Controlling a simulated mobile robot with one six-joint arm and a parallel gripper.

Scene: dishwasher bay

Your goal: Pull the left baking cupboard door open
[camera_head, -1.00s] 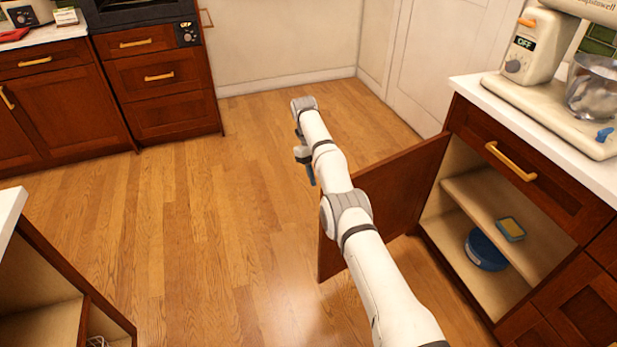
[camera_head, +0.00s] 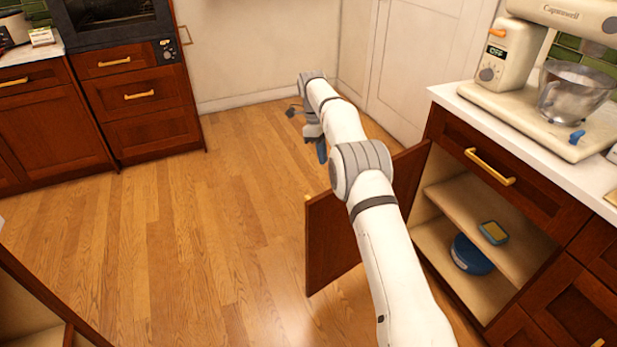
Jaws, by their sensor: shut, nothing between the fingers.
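The dark red-brown cupboard door (camera_head: 332,243) stands swung open from the right-hand counter unit. My arm crosses in front of it and hides its middle. My gripper (camera_head: 321,152), with blue fingertips, is beyond the door's far side, over the floor and apart from the door. It is shut and empty.
A drawer with a brass handle (camera_head: 490,167) sits above the cupboard. A cream stand mixer (camera_head: 515,100) stands on the white counter. Another open cupboard (camera_head: 20,310) is at the lower left. The wood floor (camera_head: 220,220) between is clear.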

